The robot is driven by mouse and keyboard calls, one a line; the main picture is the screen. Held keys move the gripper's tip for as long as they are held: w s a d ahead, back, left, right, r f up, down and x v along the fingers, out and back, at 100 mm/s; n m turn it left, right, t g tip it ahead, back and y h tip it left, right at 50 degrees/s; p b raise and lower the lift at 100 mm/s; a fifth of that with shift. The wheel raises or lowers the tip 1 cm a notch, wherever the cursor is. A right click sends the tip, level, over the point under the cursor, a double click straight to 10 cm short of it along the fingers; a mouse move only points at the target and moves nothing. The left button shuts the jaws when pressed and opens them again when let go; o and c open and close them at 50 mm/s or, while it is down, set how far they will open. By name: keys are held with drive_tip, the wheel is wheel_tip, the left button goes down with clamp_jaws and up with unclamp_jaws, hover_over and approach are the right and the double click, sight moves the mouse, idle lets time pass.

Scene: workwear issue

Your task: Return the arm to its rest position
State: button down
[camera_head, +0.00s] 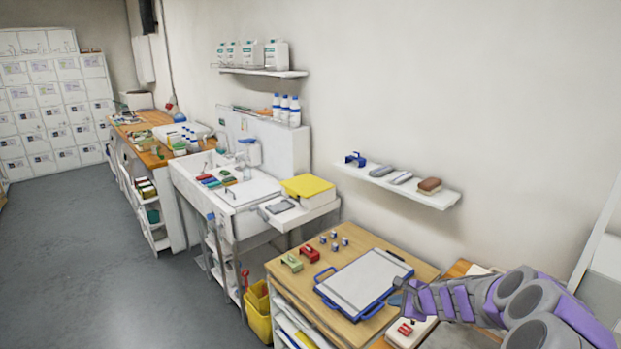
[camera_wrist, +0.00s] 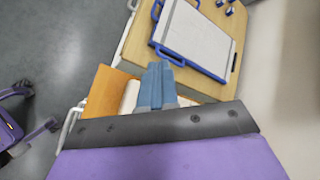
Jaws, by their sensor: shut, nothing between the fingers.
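My arm (camera_head: 490,300), purple and grey, reaches in from the right in the head view, over the right end of the wooden table (camera_head: 270,262). My gripper (camera_wrist: 160,68) shows in the wrist view with its two blue fingers together and nothing between them. It is above the near end of the table area, close in the picture to the blue-framed white tray (camera_wrist: 197,38). That tray also lies on the table in the head view (camera_head: 364,282). Whether the fingers touch anything below cannot be told.
Red and green clips (camera_head: 309,253) and small blue-white items stand on the table. A wall shelf (camera_head: 440,198) holds a brush and other small things above it. A sink (camera_head: 250,190) and a yellow bucket (camera_head: 258,312) are to the left. The grey floor (camera_head: 90,270) at left is open.

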drive_tip(key=s+a+r+n+g+y, duration=0.1)
drive_tip(key=s+a+r+n, duration=0.25)
drive_tip(key=a, duration=0.35)
drive_tip(key=s+a+r+n+g+y, duration=0.1)
drive_tip(key=s+a+r+n, duration=0.25)
drive_tip(key=a, duration=0.25)
drive_tip(key=s+a+r+n+g+b, duration=0.1)
drive_tip(key=s+a+r+n+g, duration=0.2)
drive_tip(key=s, duration=0.4)
drive_tip(key=s+a+r+n+g+b, duration=0.1)
drive_tip(key=s+a+n, duration=0.2)
drive_tip(key=s+a, duration=0.25)
drive_tip(key=s+d+f+n+g+h, duration=0.1)
drive_tip(key=s+d+n+g+h, duration=0.1)
drive_tip(key=s, duration=1.2)
drive_tip(key=s+d+f+n+g+h+b, duration=0.1)
drive_tip(key=s+d+n+h, duration=0.3)
drive_tip(key=s, duration=1.1)
drive_tip(key=shift+d+n+g+b, duration=0.3)
drive_tip(key=shift+d+n+g, duration=0.2)
drive_tip(key=shift+d+n, duration=0.35)
